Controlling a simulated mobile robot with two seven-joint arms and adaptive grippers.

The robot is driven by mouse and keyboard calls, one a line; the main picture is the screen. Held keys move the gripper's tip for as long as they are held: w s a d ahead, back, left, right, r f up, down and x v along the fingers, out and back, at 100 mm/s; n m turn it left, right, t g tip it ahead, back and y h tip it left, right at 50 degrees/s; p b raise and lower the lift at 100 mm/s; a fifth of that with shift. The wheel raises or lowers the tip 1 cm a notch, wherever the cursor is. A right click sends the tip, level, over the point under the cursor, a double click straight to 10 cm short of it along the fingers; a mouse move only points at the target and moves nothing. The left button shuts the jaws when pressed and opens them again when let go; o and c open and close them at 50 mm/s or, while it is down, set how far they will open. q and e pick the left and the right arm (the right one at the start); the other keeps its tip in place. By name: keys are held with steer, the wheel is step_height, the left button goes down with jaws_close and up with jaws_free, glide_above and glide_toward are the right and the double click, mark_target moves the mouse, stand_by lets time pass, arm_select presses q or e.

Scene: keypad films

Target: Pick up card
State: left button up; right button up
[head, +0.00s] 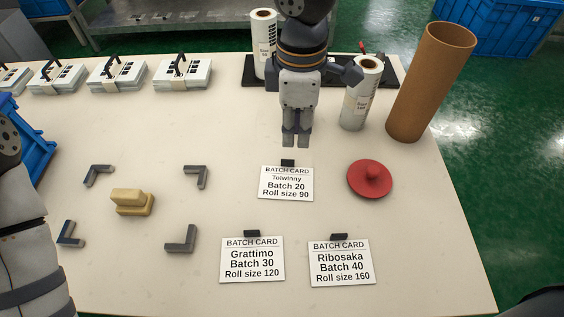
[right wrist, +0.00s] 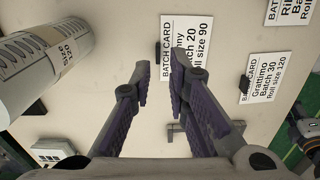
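Three white batch cards with black clips lie on the table: the Telwinny card, Batch 20, roll size 90 (head: 286,184), the Grattimo card (head: 252,261) and the Ribosaka card (head: 341,263). My right gripper (head: 295,143) points down just behind the Telwinny card's black clip, empty, with a gap between its fingers. In the right wrist view the fingers (right wrist: 160,68) are apart, and one partly covers the Telwinny card (right wrist: 199,42). The Grattimo card (right wrist: 264,80) and part of the Ribosaka card (right wrist: 289,10) also show there. My left gripper is out of view; only my left arm shows.
A red knobbed disc (head: 370,180) lies right of the Telwinny card. Film rolls (head: 359,95) and a brown tube (head: 430,85) stand behind. A yellow block (head: 131,202) lies among grey corner brackets (head: 182,239) at left.

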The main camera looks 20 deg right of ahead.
mark_target(293, 161)
step_height(293, 161, down, 9)
steer(key=shift+w+r+b, duration=0.1)
steer(key=shift+w+b, duration=0.05)
steer(key=shift+b, duration=0.25)
steer(key=shift+r, duration=0.1)
jaws_close()
